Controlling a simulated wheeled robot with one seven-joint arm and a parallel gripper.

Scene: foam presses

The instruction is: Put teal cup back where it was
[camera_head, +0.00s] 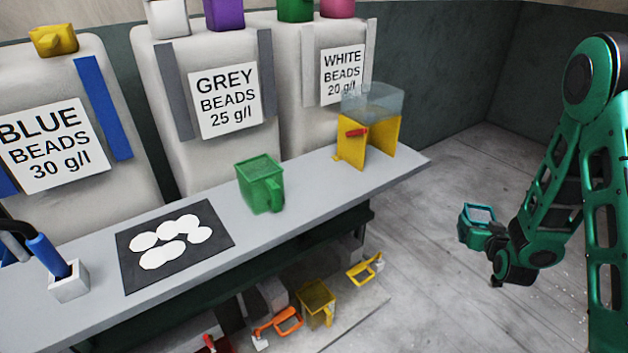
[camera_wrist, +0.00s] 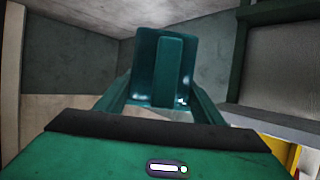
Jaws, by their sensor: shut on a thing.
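The teal cup (camera_head: 472,236) is in the air at the right of the head view, beyond the bench's right end. In the wrist view the teal cup (camera_wrist: 144,68) is straight ahead, with its upright handle facing the camera. My gripper (camera_wrist: 160,103) is shut on the cup, its two fingers closing in at the handle's lower part. In the head view my gripper (camera_head: 494,240) is at the cup's right side. Whether the cup holds anything cannot be seen.
The grey bench (camera_head: 310,185) holds a green jug (camera_head: 258,185), a yellow stand (camera_head: 384,138) with a clear container, and a dark mat (camera_head: 213,219) with white discs. Orange (camera_head: 280,322) and yellow (camera_head: 317,302) scoops sit below. Labelled bead sacks stand behind. The floor at right is open, with pale specks.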

